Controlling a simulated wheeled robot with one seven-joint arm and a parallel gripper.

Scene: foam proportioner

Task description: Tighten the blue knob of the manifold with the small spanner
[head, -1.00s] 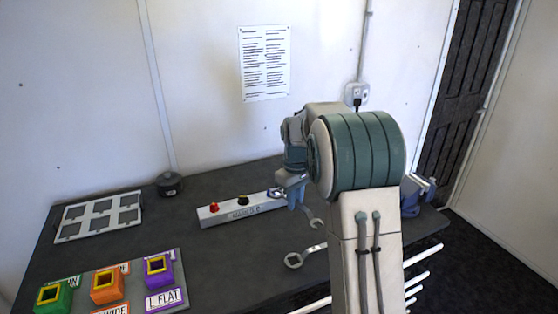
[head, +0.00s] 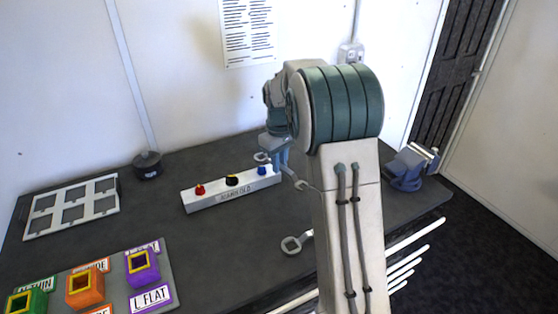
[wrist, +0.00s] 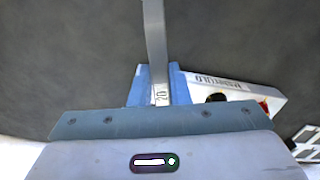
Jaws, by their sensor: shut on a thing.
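The white manifold (head: 225,195) lies on the dark table with a red knob (head: 200,190), a black and yellow knob (head: 232,180) and, at its right end, the blue knob (head: 262,171). My gripper (head: 281,160) is shut on the small spanner (head: 300,185), just right of the blue knob. One spanner end shows just above the blue knob in the picture, apart from it; the other points toward the table's front. In the wrist view the spanner's handle (wrist: 154,40) runs up from between the blue fingers (wrist: 157,85). The manifold (wrist: 235,85) shows beside them; the blue knob is hidden there.
Another, larger-looking spanner (head: 297,243) lies on the table, partly behind my arm. A blue vise (head: 408,170) stands at the right. A grey frame (head: 72,207), a dark round pot (head: 148,165) and a board of coloured blocks (head: 165,260) are at the left.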

